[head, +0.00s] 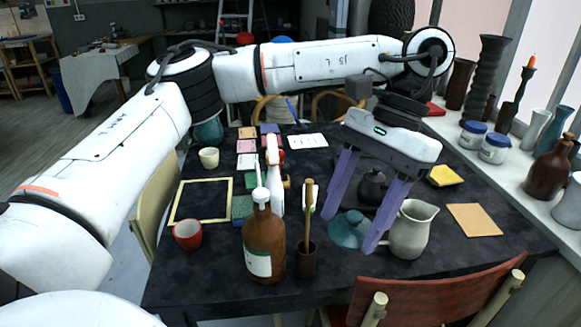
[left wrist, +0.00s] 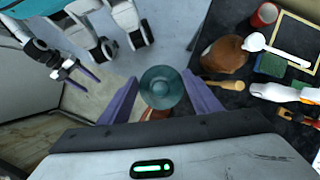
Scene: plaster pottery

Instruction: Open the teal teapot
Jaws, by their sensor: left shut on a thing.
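My left gripper (head: 349,232) is shut on a teal lid (head: 347,229), a flared dome with a small knob. The lid also shows from above in the left wrist view (left wrist: 163,88), between the two purple fingers. It appears to be held in the air near the table's front edge. A teal vessel (head: 207,132) shows at the far left in the head view, partly hidden by my left arm; I cannot tell if it is the teapot. My right gripper (left wrist: 79,77) shows at the left of the left wrist view, its purple fingers apart and empty.
A grey jug (head: 410,232) stands close to the right of my left fingers, and a dark pot (head: 372,187) behind them. A brown bottle (head: 264,245) and a brush holder (head: 306,262) stand to the left. A chair (head: 430,303) is at the front right.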

